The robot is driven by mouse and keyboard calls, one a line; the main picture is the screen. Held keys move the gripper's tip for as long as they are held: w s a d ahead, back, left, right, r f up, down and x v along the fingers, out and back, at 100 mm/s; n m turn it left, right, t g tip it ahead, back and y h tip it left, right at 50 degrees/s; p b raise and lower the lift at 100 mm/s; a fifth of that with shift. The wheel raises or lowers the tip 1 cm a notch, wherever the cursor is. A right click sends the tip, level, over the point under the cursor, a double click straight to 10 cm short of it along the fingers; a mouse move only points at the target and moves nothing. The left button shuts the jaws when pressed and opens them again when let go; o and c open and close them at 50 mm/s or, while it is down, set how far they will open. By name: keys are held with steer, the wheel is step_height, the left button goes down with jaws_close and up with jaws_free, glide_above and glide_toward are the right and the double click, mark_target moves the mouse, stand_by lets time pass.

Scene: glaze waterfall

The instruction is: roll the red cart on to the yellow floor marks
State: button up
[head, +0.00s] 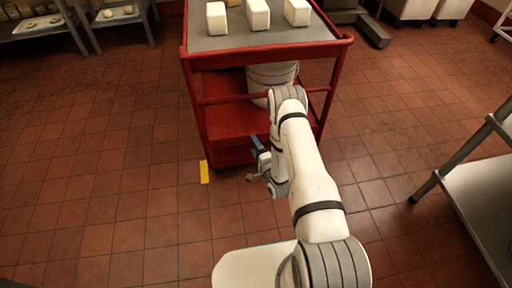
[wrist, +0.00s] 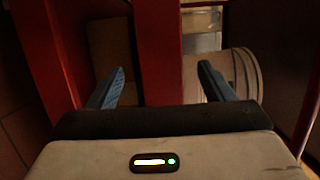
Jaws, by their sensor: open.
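The red cart (head: 198,100) stands upright ahead of me in the head view, with a grey top and a red lower shelf. A yellow floor mark (head: 204,172) lies on the tiles by its near left corner. Only this one mark shows clearly. My gripper (head: 256,152) is low in front of the cart's near side, partly hidden by my own arm. In the wrist view my gripper (wrist: 160,82) is open, its two blue fingers apart. A red upright part of the cart (wrist: 158,50) shows between the fingers; I cannot tell whether they touch it.
White blocks (head: 257,15) stand on the cart's top. A white bucket (head: 270,76) stands on its lower shelf. A metal table (head: 480,190) is at the right, and a shelf with dishes (head: 40,28) is at the back left. The floor left of the cart is clear.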

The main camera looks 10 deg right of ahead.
mark_target(248, 134)
steer(key=shift+b+x, duration=1.35)
steer(key=shift+x, duration=2.5)
steer(key=shift+d, duration=0.1)
jaws_close()
